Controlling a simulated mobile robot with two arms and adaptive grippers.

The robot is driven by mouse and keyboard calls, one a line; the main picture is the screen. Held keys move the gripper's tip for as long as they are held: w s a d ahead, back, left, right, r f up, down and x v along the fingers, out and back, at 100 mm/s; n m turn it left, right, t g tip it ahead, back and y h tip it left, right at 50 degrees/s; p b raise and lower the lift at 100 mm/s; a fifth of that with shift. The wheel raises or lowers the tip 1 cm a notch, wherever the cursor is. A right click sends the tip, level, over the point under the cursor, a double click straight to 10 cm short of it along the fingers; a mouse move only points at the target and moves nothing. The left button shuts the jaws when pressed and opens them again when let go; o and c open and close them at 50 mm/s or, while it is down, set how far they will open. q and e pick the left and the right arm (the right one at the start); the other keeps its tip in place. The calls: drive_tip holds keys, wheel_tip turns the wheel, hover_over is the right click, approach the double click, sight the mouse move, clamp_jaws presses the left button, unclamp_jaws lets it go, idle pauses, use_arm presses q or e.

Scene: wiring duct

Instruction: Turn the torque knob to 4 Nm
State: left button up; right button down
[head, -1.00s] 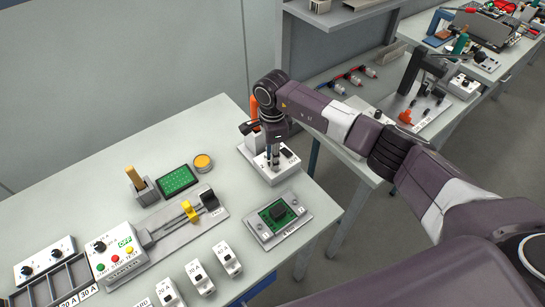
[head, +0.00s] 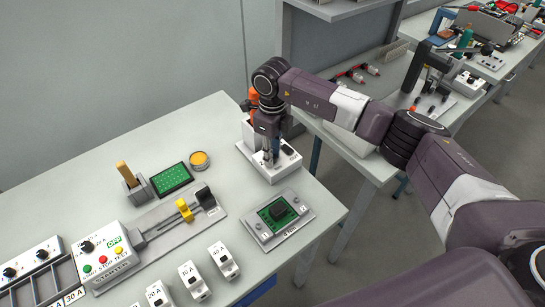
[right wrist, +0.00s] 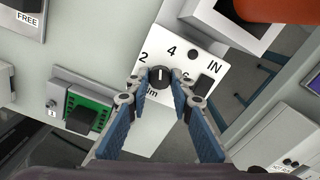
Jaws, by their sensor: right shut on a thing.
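The torque knob (right wrist: 160,76) is a small dark dial with a white pointer line, on a white plate (right wrist: 205,56) printed with 2, 4, 6 and IN. In the right wrist view its line points up the picture, roughly between the 2 and the 4; the exact mark is hard to tell. My right gripper (right wrist: 160,82) has its fingertips on both sides of the knob and is shut on it. In the head view my right gripper (head: 268,158) reaches down onto the white torque box (head: 268,176); the knob is mostly hidden there. My left gripper is not in view.
A green circuit board (head: 277,212) in a grey fixture sits just in front of the box. An orange-topped item (head: 253,97) stands behind the gripper.

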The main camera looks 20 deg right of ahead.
drive_tip(key=shift+w+r+m+b, duration=0.1)
drive_tip(key=shift+m+b, duration=0.65)
drive_tip(key=shift+m, duration=1.45)
drive_tip(key=c, duration=1.8)
unclamp_jaws()
drive_tip(key=shift+o, duration=0.6)
wheel_tip(320, 180, up, 12)
